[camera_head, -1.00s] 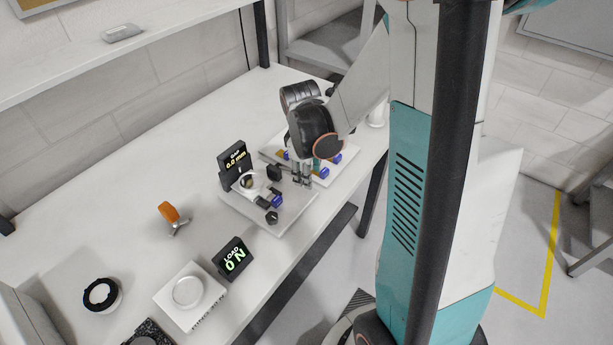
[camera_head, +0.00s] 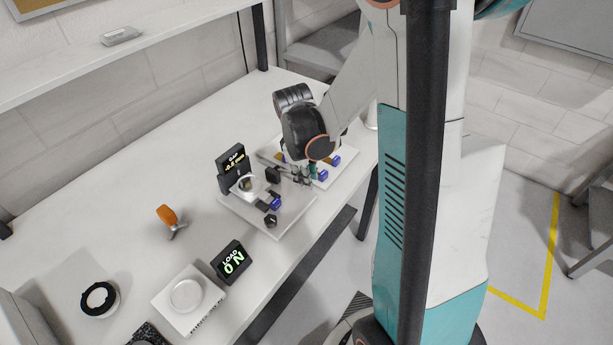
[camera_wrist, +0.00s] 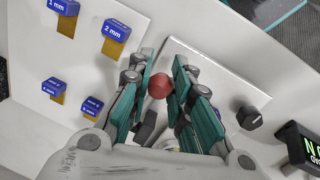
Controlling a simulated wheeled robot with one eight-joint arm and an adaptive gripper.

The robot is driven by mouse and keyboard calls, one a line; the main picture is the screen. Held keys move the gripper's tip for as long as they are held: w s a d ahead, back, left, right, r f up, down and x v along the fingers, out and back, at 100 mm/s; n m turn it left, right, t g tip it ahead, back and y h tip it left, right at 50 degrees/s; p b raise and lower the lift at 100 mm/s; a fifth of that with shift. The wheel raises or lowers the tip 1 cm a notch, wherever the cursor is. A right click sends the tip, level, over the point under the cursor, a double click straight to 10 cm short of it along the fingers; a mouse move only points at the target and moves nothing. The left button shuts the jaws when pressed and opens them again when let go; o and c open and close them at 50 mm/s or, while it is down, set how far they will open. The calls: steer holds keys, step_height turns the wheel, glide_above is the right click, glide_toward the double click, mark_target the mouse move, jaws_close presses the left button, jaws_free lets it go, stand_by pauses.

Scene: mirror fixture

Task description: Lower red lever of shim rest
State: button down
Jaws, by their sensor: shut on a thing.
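In the wrist view the red ball knob of the lever (camera_wrist: 160,86) sits between the two green-padded fingers of my gripper (camera_wrist: 165,78), which is shut on it. The lever's shaft is hidden by the fingers. In the head view my gripper (camera_head: 304,174) is low over the right part of the light fixture plate (camera_head: 290,219), and the knob cannot be made out there. The plate carries a round mirror mount (camera_head: 248,186), a black block (camera_head: 273,174), a blue-tabbed piece (camera_head: 276,203) and a black knob (camera_head: 271,221). The gap display (camera_head: 231,163) seems to show a small negative value.
A white board (camera_wrist: 80,60) with several blue-tabbed shims, including 1 mm and 2 mm, lies beside the fixture. The load display (camera_head: 229,262) reads 0 N.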

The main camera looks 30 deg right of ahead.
steer(key=shift+w+a+r+g+p, duration=0.15)
steer(key=shift+w+r, duration=0.1)
steer(key=shift+r, duration=0.2)
steer(key=shift+w+a+r+g+p, duration=0.1)
steer(key=shift+w+r+g+p, duration=0.1)
steer(key=shift+r, duration=0.2)
steer(key=c, duration=1.4)
jaws_free()
steer(key=shift+s+d, duration=0.1)
steer(key=shift+f, duration=0.1)
steer(key=r, duration=0.4)
steer(key=a+r, duration=0.1)
steer(key=r, duration=0.3)
steer(key=a+r, duration=0.1)
steer(key=r, duration=0.3)
